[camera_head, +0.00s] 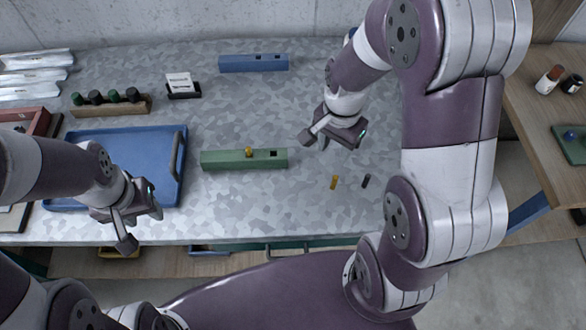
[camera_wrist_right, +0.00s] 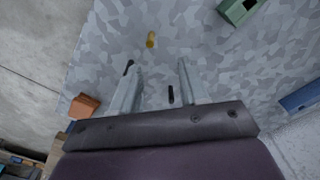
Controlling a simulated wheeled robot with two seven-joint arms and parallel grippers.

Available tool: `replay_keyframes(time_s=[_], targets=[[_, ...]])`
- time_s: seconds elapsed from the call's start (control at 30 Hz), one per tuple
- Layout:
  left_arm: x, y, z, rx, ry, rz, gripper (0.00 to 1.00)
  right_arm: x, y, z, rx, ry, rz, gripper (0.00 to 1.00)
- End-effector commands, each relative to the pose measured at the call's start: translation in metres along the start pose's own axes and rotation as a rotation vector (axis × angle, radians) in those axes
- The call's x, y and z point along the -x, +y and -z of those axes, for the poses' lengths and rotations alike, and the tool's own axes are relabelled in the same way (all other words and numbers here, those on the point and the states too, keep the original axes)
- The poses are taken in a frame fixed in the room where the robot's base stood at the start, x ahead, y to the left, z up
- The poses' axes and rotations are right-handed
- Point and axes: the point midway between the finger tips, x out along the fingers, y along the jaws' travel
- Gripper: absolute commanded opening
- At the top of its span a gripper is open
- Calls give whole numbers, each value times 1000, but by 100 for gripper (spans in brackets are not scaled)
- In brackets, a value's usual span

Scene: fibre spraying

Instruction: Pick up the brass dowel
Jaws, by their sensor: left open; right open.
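The brass dowel (camera_head: 334,183) is a short golden pin on the grey speckled table, in front of my right gripper. It also shows in the right wrist view (camera_wrist_right: 151,40), beyond the fingertips and not between them. My right gripper (camera_head: 328,142) is open and empty above the table; its two fingers show in the wrist view (camera_wrist_right: 157,72). A dark dowel (camera_head: 366,181) lies to the right of the brass one. Another brass-coloured peg (camera_head: 249,151) stands in the green block (camera_head: 222,160). My left gripper (camera_head: 140,228) is open and empty at the table's front left.
A blue tray (camera_head: 110,150) with a dark handle is at left. A blue block (camera_head: 253,63), a card holder (camera_head: 182,87) and a wooden rack (camera_head: 120,107) of several dark-green knobs stand further back. A side table (camera_head: 530,100) is at right.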

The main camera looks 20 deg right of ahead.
Motion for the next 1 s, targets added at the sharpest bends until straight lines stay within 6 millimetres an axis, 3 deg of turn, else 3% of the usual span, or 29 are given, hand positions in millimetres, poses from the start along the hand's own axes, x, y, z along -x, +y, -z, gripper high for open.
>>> replay_keyframes(time_s=[0.1,0.3,0.53,0.73,1.0], targets=[[-1,0,0,-1,1,0,44,-8,2,-2,-63,-6,-8,44],[0,0,0,-1,1,0,44,-53,3,-3,-67,-8,-10,44],[3,0,1,-1,1,0,44,-83,2,-6,-64,-6,-8,44],[8,0,1,-1,1,0,44,-119,2,-12,-65,-6,-8,44],[8,0,1,-1,1,0,44,-128,1,-12,-64,-3,-4,44]])
